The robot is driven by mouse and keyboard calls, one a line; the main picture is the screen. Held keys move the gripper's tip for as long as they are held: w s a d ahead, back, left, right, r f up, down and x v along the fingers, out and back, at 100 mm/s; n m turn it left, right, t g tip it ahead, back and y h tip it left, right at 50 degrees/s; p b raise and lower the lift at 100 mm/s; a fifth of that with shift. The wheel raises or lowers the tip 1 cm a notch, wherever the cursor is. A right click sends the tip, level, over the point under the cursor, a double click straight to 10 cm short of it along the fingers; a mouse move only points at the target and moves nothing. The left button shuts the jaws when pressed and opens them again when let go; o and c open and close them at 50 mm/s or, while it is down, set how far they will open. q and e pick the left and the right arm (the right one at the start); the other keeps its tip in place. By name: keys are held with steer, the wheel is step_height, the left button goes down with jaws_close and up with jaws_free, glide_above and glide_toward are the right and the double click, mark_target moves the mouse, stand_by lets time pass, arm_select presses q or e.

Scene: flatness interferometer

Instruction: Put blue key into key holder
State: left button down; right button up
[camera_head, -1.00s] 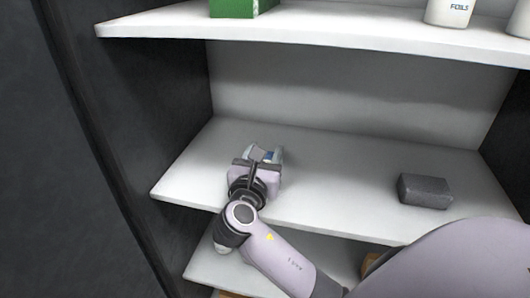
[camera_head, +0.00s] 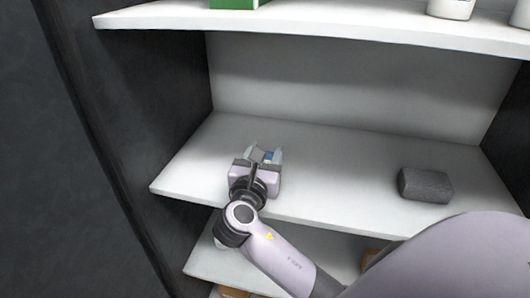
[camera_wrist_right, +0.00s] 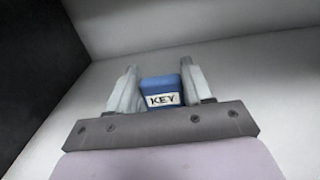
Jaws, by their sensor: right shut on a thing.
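My right gripper (camera_head: 262,156) is over the left part of the middle shelf (camera_head: 335,190). It is shut on the blue key (camera_wrist_right: 162,92), a small blue block with a white label reading "KEY". In the right wrist view the key sits between the two fingers. In the head view only a bit of its blue (camera_head: 268,155) shows between the fingers; the rest is hidden by the gripper. I cannot tell whether the key touches the shelf. My left gripper is not in view. I see nothing that I can make out as the key holder.
A dark grey block (camera_head: 425,185) lies on the right of the middle shelf. The upper shelf (camera_head: 330,28) holds a green box (camera_head: 233,3) and a white container (camera_head: 450,8). A dark side wall (camera_head: 165,110) stands left of my gripper. The shelf's middle is clear.

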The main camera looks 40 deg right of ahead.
steer(key=shift+f, duration=0.45)
steer(key=o, duration=1.2)
steer(key=v, duration=0.7)
steer(key=shift+a+b, duration=0.1)
steer(key=shift+b, duration=0.3)
